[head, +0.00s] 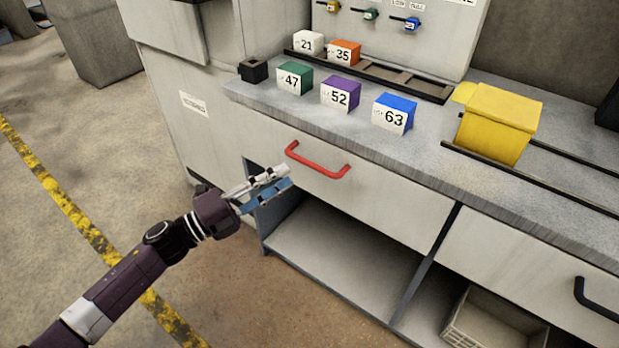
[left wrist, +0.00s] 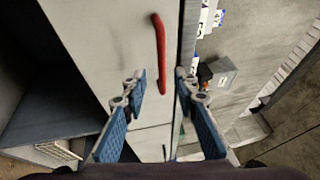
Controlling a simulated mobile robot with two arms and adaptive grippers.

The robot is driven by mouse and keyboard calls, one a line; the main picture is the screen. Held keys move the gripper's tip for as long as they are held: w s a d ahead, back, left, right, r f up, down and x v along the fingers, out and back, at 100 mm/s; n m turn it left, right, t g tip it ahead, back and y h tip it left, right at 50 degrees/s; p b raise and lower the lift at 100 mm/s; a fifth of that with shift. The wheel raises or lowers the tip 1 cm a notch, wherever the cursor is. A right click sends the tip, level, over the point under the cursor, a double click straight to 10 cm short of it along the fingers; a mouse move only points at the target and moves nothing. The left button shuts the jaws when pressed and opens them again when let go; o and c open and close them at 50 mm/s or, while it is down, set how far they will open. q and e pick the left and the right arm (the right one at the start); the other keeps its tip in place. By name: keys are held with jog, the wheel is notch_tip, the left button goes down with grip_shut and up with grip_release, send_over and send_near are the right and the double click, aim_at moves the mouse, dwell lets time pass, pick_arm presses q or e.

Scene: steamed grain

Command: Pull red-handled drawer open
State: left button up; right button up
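The red handle (head: 315,168) is a bar on a pale grey drawer front (head: 390,197) under the counter in the head view. The drawer looks shut. My left gripper (head: 286,177) is just left of and below the handle, with its fingers pointing toward the drawer front. In the left wrist view the handle (left wrist: 160,50) runs lengthwise ahead, in line with the gap between the blue-padded fingers of the left gripper (left wrist: 160,82). The fingers are apart and empty, and I see no contact with the handle. My right gripper is not in view.
An open shelf (head: 340,258) lies below the drawer. A second drawer with a black handle (head: 596,299) and a pale bin (head: 495,322) are at the right. Numbered blocks, including a blue one (head: 394,113), and a yellow box (head: 497,123) stand on the counter.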

aim_at(309, 161)
pick_arm(q)
jog(key=x, duration=0.8)
jog(key=shift+s+r, duration=0.1)
jog(key=shift+s, duration=0.1)
grip_shut()
